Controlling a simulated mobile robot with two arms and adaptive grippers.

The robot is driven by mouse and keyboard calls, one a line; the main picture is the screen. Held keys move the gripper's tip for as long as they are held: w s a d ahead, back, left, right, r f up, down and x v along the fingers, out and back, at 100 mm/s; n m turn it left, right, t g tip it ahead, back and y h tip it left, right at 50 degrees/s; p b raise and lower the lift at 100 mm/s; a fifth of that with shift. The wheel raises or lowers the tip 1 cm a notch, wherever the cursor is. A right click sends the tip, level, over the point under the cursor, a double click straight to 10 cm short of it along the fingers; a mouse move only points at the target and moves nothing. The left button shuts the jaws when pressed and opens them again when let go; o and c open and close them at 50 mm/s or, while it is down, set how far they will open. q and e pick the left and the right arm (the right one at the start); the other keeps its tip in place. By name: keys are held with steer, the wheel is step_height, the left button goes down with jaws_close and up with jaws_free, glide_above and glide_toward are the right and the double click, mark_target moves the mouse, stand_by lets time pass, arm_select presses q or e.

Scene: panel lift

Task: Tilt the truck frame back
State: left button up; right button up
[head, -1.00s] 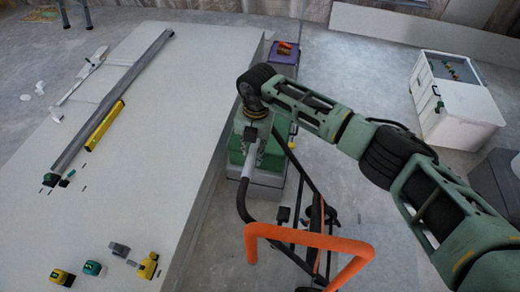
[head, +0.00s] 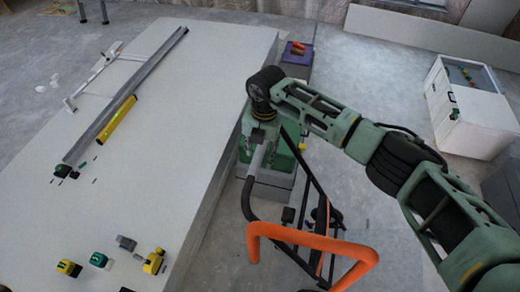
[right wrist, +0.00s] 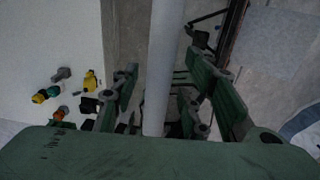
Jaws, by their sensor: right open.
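The truck frame (head: 318,200) is a black tubular frame with an orange handle bar (head: 310,240) at its near end and a light grey grip section on its left tube (head: 255,162). It stands on the floor right of the big panel-covered table. My right gripper (head: 264,148) points down over the grey section. In the right wrist view the pale tube (right wrist: 163,60) runs between the two green fingers of my right gripper (right wrist: 165,100), with gaps on both sides. The fingers are open. The frame's lower end is partly hidden by my arm. My left gripper is out of view.
A large pale panel (head: 170,130) fills the left, with a yellow level (head: 117,119), a long metal bar and small tools on it. Green and grey cases stand behind the gripper. A white cabinet (head: 470,115) stands at right. Floor right of the frame is mostly clear.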

steer(key=shift+r, duration=0.15)
step_height(320, 180, up, 12)
steer(key=shift+d, duration=0.4)
steer(key=shift+s+f, duration=0.1)
steer(key=shift+f, duration=0.1)
